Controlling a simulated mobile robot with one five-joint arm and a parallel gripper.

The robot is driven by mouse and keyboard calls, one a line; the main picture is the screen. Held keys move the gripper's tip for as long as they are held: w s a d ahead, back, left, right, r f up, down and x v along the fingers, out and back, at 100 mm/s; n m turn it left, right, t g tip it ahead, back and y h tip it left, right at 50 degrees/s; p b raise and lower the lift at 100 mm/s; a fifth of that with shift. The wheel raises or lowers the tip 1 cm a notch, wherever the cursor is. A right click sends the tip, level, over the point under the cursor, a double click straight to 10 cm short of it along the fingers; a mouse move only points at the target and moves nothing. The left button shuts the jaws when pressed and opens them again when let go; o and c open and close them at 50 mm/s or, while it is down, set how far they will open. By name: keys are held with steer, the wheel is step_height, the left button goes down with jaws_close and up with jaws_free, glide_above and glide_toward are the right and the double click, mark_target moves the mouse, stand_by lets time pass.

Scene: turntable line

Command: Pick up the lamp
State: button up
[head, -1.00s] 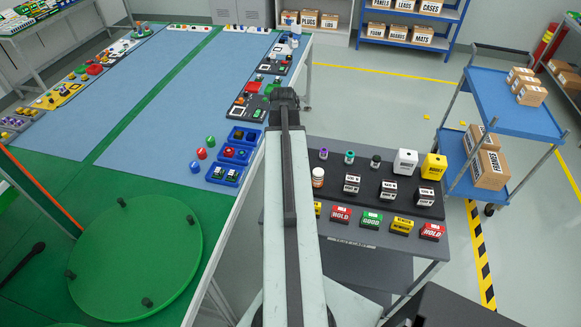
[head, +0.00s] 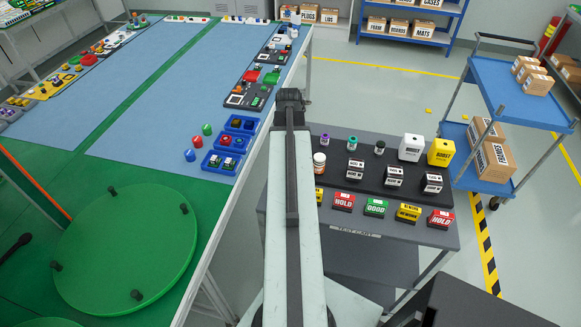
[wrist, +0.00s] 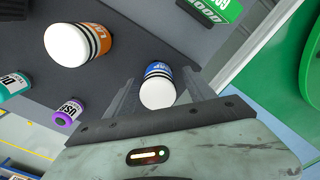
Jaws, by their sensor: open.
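Two white-domed lamps show in the wrist view. One has a blue label (wrist: 158,86) and lies between the spread fingers of my gripper (wrist: 160,78). The other has an orange label (wrist: 79,44) and stands apart, at the upper left. My gripper is open; I cannot tell whether a finger touches the blue-labelled lamp. In the head view the orange-labelled lamp (head: 319,163) stands at the left of the dark cart's raised tray, just right of my arm. The blue-labelled lamp and my fingers are hidden there.
Purple-capped (wrist: 67,116) and teal-capped (wrist: 13,86) pieces lie near the orange-labelled lamp. The cart (head: 345,236) also bears black blocks and labelled boxes. The green turntable (head: 120,250) and bench (head: 165,90) are to the left, a blue trolley (head: 515,95) to the right.

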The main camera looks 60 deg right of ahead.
jaws_close()
